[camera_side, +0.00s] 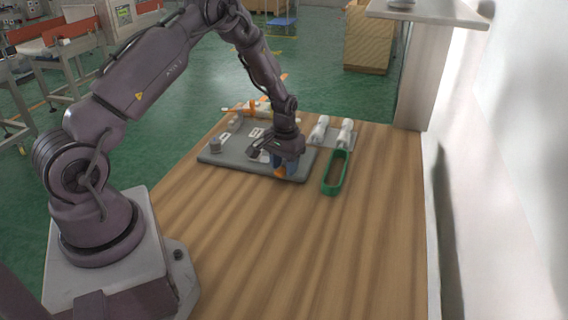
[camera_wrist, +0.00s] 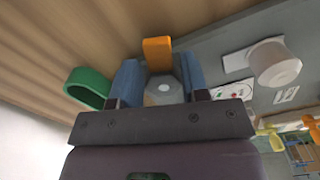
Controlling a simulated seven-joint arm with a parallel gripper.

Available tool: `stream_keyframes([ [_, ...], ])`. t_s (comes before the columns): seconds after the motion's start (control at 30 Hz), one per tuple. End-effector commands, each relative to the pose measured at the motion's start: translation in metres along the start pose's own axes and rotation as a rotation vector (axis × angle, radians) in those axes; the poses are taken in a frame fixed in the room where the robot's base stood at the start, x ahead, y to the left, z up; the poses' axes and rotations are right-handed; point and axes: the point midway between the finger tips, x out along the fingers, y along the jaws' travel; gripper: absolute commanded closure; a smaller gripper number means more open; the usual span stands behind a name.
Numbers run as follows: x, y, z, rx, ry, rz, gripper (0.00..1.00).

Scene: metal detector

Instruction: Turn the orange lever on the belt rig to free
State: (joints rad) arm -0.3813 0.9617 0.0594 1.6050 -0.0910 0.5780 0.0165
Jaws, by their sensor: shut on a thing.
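The belt rig is a flat grey plate (camera_side: 240,164) on the wooden table; it also shows in the wrist view (camera_wrist: 225,45). The orange lever (camera_wrist: 157,52) stands out from a grey hub (camera_wrist: 163,90) at the plate's near right part. In the side view only a bit of the lever (camera_side: 280,173) shows below my gripper (camera_side: 285,162). My gripper's blue fingers (camera_wrist: 158,82) sit on either side of the hub and lever and are shut on them. The lever's orange tip points beyond the fingers. The exact finger contact is partly hidden.
A green tray (camera_side: 335,172) is right of the plate. Two white items (camera_side: 345,132) lie behind it. The table's front is clear.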

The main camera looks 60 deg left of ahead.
Motion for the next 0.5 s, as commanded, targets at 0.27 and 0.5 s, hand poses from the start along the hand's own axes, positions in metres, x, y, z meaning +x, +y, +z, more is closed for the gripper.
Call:
stream_keyframes([
  [0.27,-0.0028,-0.0047,-0.0031,-0.008,0.010,-0.005,0.56],
  [0.5,-0.0015,-0.0028,-0.0016,-0.004,0.005,-0.003,0.47],
])
